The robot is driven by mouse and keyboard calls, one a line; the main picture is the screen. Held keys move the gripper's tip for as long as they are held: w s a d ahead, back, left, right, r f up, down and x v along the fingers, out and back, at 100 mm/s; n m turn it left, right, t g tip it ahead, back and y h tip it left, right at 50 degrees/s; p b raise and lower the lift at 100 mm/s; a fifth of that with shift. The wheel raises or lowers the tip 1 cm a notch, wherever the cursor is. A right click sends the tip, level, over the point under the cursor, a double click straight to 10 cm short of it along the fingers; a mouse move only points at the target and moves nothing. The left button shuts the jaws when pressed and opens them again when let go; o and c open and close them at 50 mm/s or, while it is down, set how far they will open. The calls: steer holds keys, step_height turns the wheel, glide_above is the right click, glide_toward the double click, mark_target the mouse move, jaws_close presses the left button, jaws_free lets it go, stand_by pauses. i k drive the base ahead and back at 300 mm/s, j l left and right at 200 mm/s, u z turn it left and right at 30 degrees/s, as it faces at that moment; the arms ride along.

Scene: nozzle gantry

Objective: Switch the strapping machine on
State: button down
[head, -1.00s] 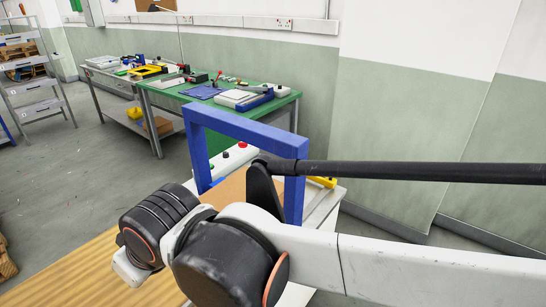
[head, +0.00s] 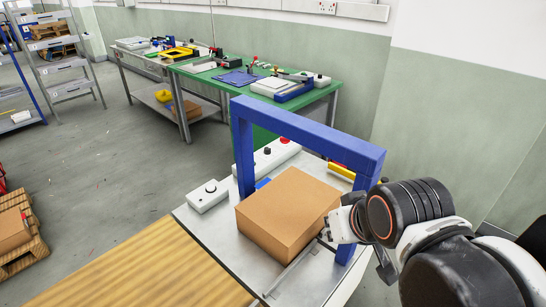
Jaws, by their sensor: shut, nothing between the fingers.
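The strapping machine is a blue arch (head: 310,130) over a grey metal table (head: 222,240). A cardboard box (head: 290,212) sits on the table, under and in front of the arch. A white control box (head: 208,195) with a dark round knob stands at the table's left corner. A long white panel (head: 262,163) with a red button (head: 284,140) and a dark button lies behind the arch. My gripper (head: 328,235) is at the right side of the box, near the arch's right post. It is shut and empty; its fingertips are small and partly hidden.
A yellow handle (head: 341,172) lies behind the arch's right side. A wooden slatted surface (head: 170,268) joins the table at the front left. The grey floor (head: 120,165) to the left is open.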

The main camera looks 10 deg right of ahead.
mark_target(283, 141)
steer(key=l, duration=0.5)
steer(key=i+l, duration=0.1)
steer(key=l, duration=0.35)
steer(key=i+l+u, duration=0.1)
steer(key=i+l, duration=0.5)
